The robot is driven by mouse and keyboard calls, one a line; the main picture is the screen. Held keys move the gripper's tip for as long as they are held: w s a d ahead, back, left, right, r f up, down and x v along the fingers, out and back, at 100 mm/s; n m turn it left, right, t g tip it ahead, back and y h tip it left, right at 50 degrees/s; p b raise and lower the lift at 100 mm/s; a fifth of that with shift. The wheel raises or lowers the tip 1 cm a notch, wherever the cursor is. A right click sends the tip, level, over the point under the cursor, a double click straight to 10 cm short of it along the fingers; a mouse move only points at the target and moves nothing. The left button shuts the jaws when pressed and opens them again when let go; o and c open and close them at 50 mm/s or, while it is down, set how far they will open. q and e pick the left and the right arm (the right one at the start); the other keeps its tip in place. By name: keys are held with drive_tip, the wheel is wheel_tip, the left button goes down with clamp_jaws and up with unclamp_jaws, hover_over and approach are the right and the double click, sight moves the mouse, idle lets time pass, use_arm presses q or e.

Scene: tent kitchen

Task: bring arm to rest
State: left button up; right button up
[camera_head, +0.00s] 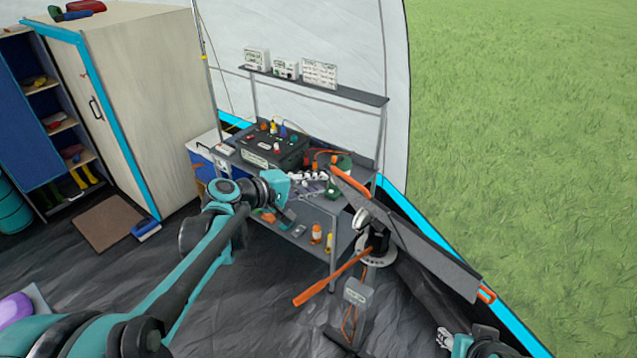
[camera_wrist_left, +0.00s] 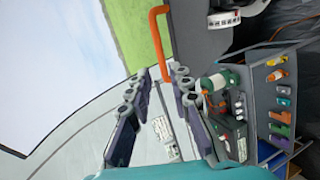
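My left arm comes in from the lower left in the head view. Its gripper (camera_head: 306,192) is over the front of the grey workbench (camera_head: 318,200). In the left wrist view the two fingers of my left gripper (camera_wrist_left: 160,76) stand apart with nothing between them. An orange handle (camera_wrist_left: 157,38) shows beyond the fingertips there. Part of my right arm (camera_head: 482,343) shows at the bottom right edge of the head view. Its fingers do not show clearly enough to tell their state.
A dark case (camera_head: 272,146) with coloured pieces stands on the bench, below a shelf (camera_head: 318,84) with white boxes. A stand-mounted tool with a long grey plate (camera_head: 425,245) and an orange lever (camera_head: 325,283) is right of my left gripper. A cabinet (camera_head: 150,90) is at left.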

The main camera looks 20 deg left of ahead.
use_arm(q)
drive_tip(key=s+d+f+m+g+y+b, duration=0.2)
drive_tip(key=s+d+f+m+b, duration=0.15)
drive_tip(key=s+f, duration=0.35)
drive_tip(key=s+d+f+m+g+y+b, duration=0.25)
drive_tip(key=s+f+b, duration=0.25)
drive_tip(key=s+f, duration=0.3)
drive_tip(key=s+a+f+m+y+b, duration=0.3)
drive_tip(key=s+a+f+m+b, duration=0.1)
drive_tip(key=s+f, duration=0.5)
drive_tip(key=shift+s+a+f+m+y, duration=0.25)
drive_tip(key=shift+a+m+y, duration=0.1)
drive_tip(key=shift+a+m, duration=0.2)
drive_tip(key=shift+a, duration=0.1)
idle(0.8)
